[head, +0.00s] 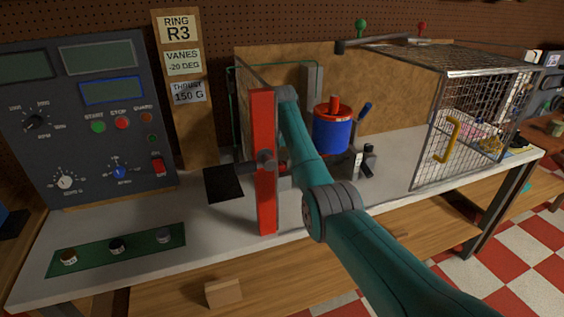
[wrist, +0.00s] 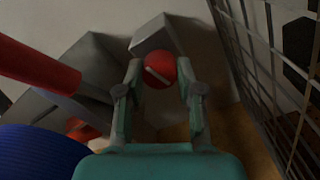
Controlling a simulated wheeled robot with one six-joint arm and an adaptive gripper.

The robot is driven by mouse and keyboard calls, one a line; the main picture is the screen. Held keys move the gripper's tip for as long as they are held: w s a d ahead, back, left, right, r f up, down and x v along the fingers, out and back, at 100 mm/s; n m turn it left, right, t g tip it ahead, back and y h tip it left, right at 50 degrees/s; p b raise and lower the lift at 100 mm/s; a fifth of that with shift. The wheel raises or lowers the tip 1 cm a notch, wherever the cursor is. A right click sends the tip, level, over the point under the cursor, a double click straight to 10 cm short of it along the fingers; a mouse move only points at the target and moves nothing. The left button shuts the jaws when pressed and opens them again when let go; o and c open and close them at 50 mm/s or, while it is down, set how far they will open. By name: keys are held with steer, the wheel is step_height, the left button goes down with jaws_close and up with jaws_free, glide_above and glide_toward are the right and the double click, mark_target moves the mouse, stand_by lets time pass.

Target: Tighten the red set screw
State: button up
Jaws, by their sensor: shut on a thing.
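In the wrist view, the red set screw (wrist: 158,66) has a round head with a pale slot running slantwise across it. The two fingers of my gripper (wrist: 160,84) stand on either side of the head, shut on it. The screw's shank and its seat are hidden behind the head. A grey block (wrist: 153,37) shows just behind it. In the head view, my arm reaches up past the blue drum, and my gripper and the set screw cannot be made out there.
A blue drum (head: 331,135) with a red top stands close to my arm; it also shows in the wrist view (wrist: 40,152). A red upright bar (head: 263,190) stands left of my arm. A wire cage (head: 470,125) is on the right, a control panel (head: 85,185) on the left.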

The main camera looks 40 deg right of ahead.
mark_target(282, 163)
steer(key=o, duration=1.2)
steer(key=shift+c, duration=0.2)
steer(key=shift+r, duration=0.1)
steer(key=shift+r, duration=3.6)
